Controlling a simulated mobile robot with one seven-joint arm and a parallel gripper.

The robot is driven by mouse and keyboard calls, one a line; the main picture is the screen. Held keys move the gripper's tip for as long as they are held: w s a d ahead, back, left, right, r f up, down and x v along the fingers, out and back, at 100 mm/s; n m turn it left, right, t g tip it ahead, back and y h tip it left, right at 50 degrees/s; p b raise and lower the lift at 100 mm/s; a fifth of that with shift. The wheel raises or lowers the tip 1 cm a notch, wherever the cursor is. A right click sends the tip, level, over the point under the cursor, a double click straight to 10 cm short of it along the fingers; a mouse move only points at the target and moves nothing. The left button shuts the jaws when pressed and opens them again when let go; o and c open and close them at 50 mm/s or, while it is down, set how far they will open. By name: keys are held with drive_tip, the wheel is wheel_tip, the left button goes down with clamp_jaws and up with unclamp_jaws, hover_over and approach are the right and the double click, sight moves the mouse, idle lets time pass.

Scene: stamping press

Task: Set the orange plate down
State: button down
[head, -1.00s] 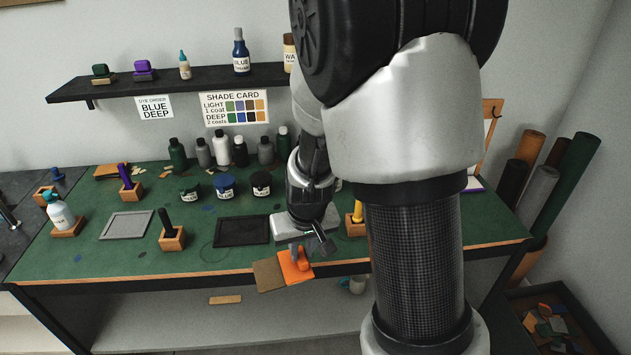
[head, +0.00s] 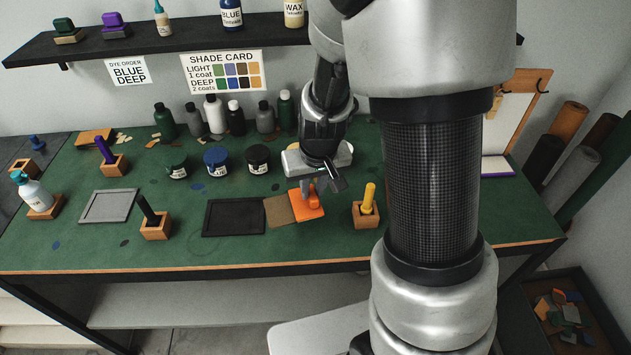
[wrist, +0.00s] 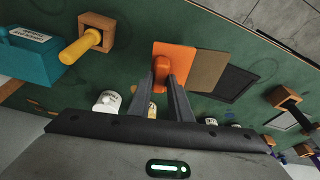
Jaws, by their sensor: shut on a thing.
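The orange plate (head: 312,210) has an orange knob on top, and a brown square (head: 279,211) adjoins its left side. In the wrist view the orange plate (wrist: 180,52) and the brown square (wrist: 208,70) lie side by side and look flat. My gripper (head: 308,188) is shut on the orange knob, with its fingers (wrist: 165,82) on either side of it. The plate is over the green worktable (head: 330,245), right of a black tray (head: 205,218). I cannot tell whether it touches the table or hangs just above it.
A yellow-handled tool in a wooden block (head: 366,214) stands close to the right. A teal box (wrist: 32,52) shows beyond it in the wrist view. Jars (head: 217,163) and bottles stand behind. The green strip in front of the plate is clear.

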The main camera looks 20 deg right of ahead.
drive_tip(key=shift+f, duration=0.1)
drive_tip(key=w+f+m+b, duration=0.1)
drive_tip(key=w+d+f+m+b, duration=0.1)
drive_tip(key=w, duration=0.1)
drive_tip(key=shift+d+h, duration=0.2)
drive_tip(key=shift+h, duration=0.1)
wheel_tip(320, 180, down, 7)
drive_tip(key=b, duration=0.5)
drive_tip(key=shift+r+b, duration=0.2)
drive_tip(key=shift+b, duration=0.15)
drive_tip(key=shift+s+f+b, duration=0.1)
drive_tip(key=shift+f+b, duration=0.25)
drive_tip(key=shift+f, duration=0.05)
drive_tip(key=shift+s+f+b, duration=0.3)
drive_tip(key=shift+f+b, duration=0.25)
drive_tip(key=shift+f, duration=0.25)
drive_tip(key=c, duration=1.5)
unclamp_jaws()
drive_tip(key=shift+w, duration=0.1)
drive_tip(key=shift+c, duration=0.2)
drive_tip(key=shift+r, duration=0.1)
drive_tip(key=shift+w, duration=0.1)
